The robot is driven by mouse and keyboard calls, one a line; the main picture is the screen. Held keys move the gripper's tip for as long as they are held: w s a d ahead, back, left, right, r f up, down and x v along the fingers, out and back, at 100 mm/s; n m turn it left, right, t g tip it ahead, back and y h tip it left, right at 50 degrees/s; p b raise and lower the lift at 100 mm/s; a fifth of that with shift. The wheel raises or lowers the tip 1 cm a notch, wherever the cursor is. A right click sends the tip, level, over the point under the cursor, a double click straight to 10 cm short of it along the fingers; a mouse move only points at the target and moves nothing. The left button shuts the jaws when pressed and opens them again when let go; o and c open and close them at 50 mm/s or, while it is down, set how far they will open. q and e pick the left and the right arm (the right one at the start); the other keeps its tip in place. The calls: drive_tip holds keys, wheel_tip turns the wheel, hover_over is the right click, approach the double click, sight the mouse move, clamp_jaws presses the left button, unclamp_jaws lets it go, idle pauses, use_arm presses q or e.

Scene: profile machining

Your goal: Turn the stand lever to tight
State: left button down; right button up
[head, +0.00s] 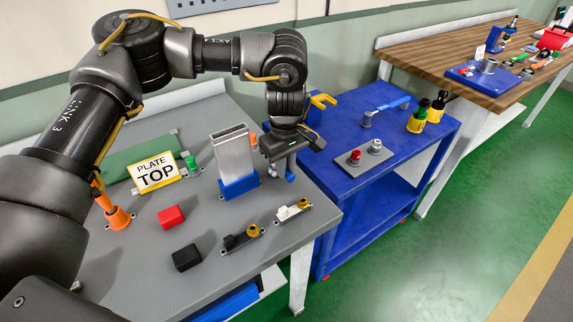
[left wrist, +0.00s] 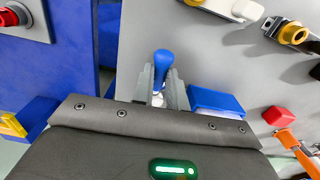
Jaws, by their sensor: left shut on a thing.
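The stand is a blue block (head: 239,188) on the grey table, with a silver aluminium profile (head: 232,155) upright in it. My left gripper (head: 289,174) is just right of the stand, pointing down. The stand lever's blue knob (head: 291,178) shows at its fingertips. In the left wrist view the blue knob (left wrist: 163,60) sits between the two grey fingers (left wrist: 161,88), which are shut on it. The stand's blue block (left wrist: 216,101) is right beside the fingers there. The lever's lower part is hidden by the gripper. My right gripper is not in view.
A red block (head: 171,217), a black block (head: 187,258) and two small clamp fixtures (head: 241,238) (head: 294,210) lie in front of the stand. A "PLATE TOP" sign (head: 157,173) stands left. A blue cart (head: 345,180) with red and grey buttons is to the right.

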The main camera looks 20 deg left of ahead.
use_arm(q)
drive_tip(key=shift+s+a+m, duration=0.1)
drive_tip(key=shift+m, duration=0.2)
drive_tip(key=c, duration=1.4)
unclamp_jaws()
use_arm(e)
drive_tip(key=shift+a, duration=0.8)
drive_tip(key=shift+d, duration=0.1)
